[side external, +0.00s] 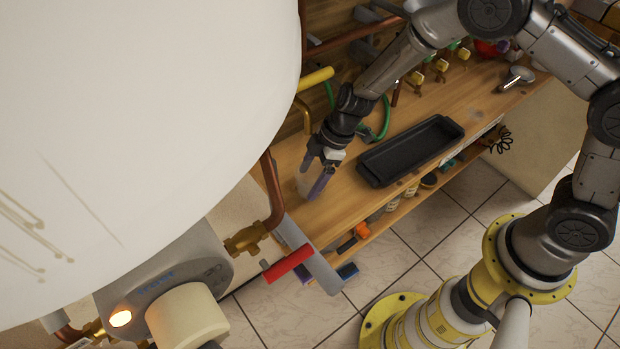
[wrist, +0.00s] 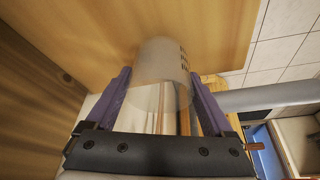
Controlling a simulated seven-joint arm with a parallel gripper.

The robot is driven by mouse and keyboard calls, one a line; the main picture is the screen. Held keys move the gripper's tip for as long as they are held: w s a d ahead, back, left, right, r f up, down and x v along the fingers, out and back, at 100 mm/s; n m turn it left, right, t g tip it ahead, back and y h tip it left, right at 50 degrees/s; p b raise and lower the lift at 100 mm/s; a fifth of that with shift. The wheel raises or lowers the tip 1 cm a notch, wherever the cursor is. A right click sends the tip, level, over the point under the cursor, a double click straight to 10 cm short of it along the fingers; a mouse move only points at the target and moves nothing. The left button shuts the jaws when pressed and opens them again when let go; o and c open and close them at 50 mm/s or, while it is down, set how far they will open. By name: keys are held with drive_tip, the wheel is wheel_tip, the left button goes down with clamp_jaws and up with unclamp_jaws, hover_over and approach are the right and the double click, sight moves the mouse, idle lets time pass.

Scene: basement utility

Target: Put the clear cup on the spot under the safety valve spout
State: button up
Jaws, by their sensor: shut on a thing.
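The clear cup (wrist: 162,62) is between the two purple fingers of my gripper (wrist: 160,78) in the wrist view, and the gripper is shut on it. In the side view my gripper (side external: 313,178) points down at the left end of the wooden bench, with the pale cup (side external: 304,185) faintly visible at its fingers. I cannot tell whether the cup touches the bench. A short brass pipe (side external: 306,117) bends down below a yellow handle behind my gripper. I cannot tell whether it is the safety valve spout, and no marked spot is visible.
A black tray (side external: 411,150) lies on the bench (side external: 350,205) right of my gripper. A green hose (side external: 380,125) lies behind it. A large white tank (side external: 140,90) fills the left.

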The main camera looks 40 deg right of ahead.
drive_tip(key=shift+w+f, duration=0.15)
drive_tip(key=shift+f, duration=0.6)
drive_tip(key=shift+f, duration=0.15)
drive_tip(key=o, duration=1.2)
drive_tip(key=s+d+r+m, duration=0.1)
drive_tip(key=s+d+r, duration=0.25)
drive_tip(key=r, duration=0.65)
drive_tip(key=s+d+r+m, duration=0.15)
drive_tip(key=d+r, duration=0.25)
drive_tip(key=r, duration=0.6)
drive_tip(key=s+d+r+m+t+h, duration=0.1)
drive_tip(key=s+d+r+m, duration=0.2)
drive_tip(key=s, duration=0.4)
drive_tip(key=s+d+r+m+t+h, duration=0.1)
drive_tip(key=s+d+r+m, duration=0.2)
drive_tip(key=s, duration=0.4)
drive_tip(key=s+d+r+m+t+h, duration=0.1)
drive_tip(key=s+d+r+m+h, duration=0.1)
drive_tip(key=s+d+r+m, duration=0.2)
drive_tip(key=shift+s+d+r+m+t, duration=0.15)
drive_tip(key=shift+s+m+t, duration=0.1)
drive_tip(key=shift+s, duration=0.55)
drive_tip(key=shift+s+d+f+m+t, duration=0.1)
drive_tip(key=shift+s+d+m+t, duration=0.1)
drive_tip(key=shift+s, duration=0.6)
